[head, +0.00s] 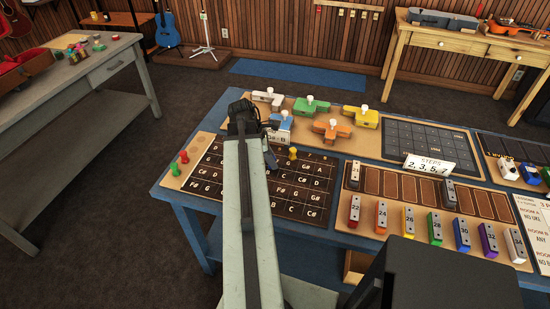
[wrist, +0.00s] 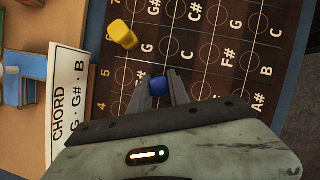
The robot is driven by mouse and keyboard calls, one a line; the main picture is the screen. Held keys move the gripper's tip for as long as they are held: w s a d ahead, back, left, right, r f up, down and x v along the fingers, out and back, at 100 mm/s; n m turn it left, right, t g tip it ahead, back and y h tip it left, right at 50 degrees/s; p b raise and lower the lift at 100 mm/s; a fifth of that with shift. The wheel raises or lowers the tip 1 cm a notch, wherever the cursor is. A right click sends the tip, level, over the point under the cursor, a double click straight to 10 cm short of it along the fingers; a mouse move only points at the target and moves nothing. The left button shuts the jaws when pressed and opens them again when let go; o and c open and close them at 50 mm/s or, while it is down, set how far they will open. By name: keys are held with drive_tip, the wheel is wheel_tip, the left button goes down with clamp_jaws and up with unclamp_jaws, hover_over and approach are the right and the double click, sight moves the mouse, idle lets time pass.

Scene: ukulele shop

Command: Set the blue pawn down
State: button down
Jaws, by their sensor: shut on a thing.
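The blue pawn (wrist: 158,85) sits between the fingertips of my gripper (wrist: 160,88) in the wrist view, which is shut on it. It is over the dark note board (wrist: 205,60), near the column edge marked with numbers. I cannot tell whether its base touches the board. In the head view my arm covers part of the board (head: 312,190), my gripper (head: 270,160) is partly hidden, and I cannot make out the blue pawn. A yellow pawn (wrist: 122,34) is on the board, up and left of the blue one; it also shows in the head view (head: 293,153).
A white CHORD card (wrist: 68,100) stands left of my gripper in the wrist view. A green pawn (head: 183,157) and a red pawn (head: 175,169) stand at the board's left. Coloured ukulele-shaped pieces (head: 311,106) lie behind. Coloured numbered bars (head: 381,217) are at right.

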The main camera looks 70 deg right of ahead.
drive_tip(key=shift+f, duration=0.15)
drive_tip(key=c, duration=1.2)
unclamp_jaws()
drive_tip(key=shift+c, duration=0.2)
drive_tip(key=shift+r+p, duration=0.35)
drive_tip(key=shift+r, duration=0.15)
drive_tip(key=p+v, duration=1)
drive_tip(key=v, duration=0.1)
drive_tip(key=shift+w+r, duration=0.1)
drive_tip(key=shift+r, duration=0.05)
